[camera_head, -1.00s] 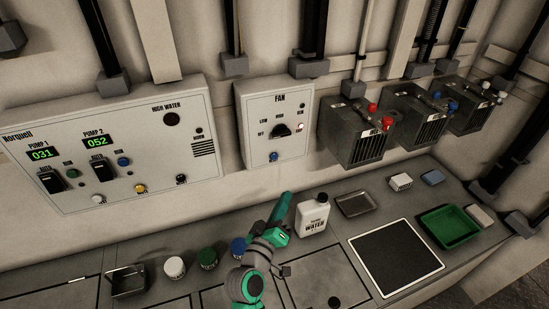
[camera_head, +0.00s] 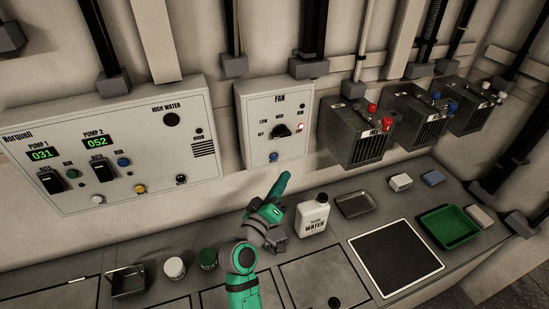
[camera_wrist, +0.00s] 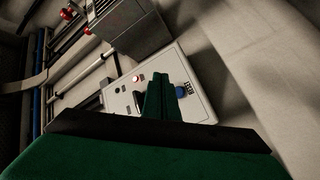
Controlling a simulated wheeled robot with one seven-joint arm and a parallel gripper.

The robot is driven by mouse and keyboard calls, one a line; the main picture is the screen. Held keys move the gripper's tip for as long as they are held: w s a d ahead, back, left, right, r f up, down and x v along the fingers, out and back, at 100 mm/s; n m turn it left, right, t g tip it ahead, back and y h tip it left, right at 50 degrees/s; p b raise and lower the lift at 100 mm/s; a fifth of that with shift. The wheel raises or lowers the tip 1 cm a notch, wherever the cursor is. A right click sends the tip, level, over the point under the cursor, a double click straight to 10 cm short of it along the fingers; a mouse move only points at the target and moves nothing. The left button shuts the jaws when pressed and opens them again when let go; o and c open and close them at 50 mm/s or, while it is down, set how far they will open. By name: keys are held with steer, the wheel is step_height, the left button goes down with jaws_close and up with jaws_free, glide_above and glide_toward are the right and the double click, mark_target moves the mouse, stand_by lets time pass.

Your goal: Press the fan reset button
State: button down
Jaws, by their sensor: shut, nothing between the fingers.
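My gripper (camera_head: 285,176) is shut and empty, just below the panel's lower edge and slightly right of the button. In the wrist view, my green fingertips (camera_wrist: 162,84) are together in front of the panel (camera_wrist: 197,104). The blue button (camera_wrist: 182,88) shows just right of them, partly hidden; contact does not show.
A white water jug (camera_head: 312,217) stands right of my gripper on the bench. Left is a larger pump panel (camera_head: 70,190) with more buttons. Dark metal boxes (camera_head: 350,145) hang to the right. A white-lidded jar (camera_head: 174,268) and a green-lidded jar (camera_head: 208,258) stand at lower left.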

mark_target(274, 156)
steer(key=shift+w+a, duration=0.35)
steer(key=shift+w, duration=0.5)
steer(key=shift+w+a, duration=0.4)
steer(key=shift+w, duration=0.45)
steer(key=shift+w+a, duration=0.35)
steer(key=shift+w, duration=0.5)
steer(key=shift+w+d, duration=0.1)
steer(key=shift+w, duration=0.05)
steer(key=shift+w, duration=0.15)
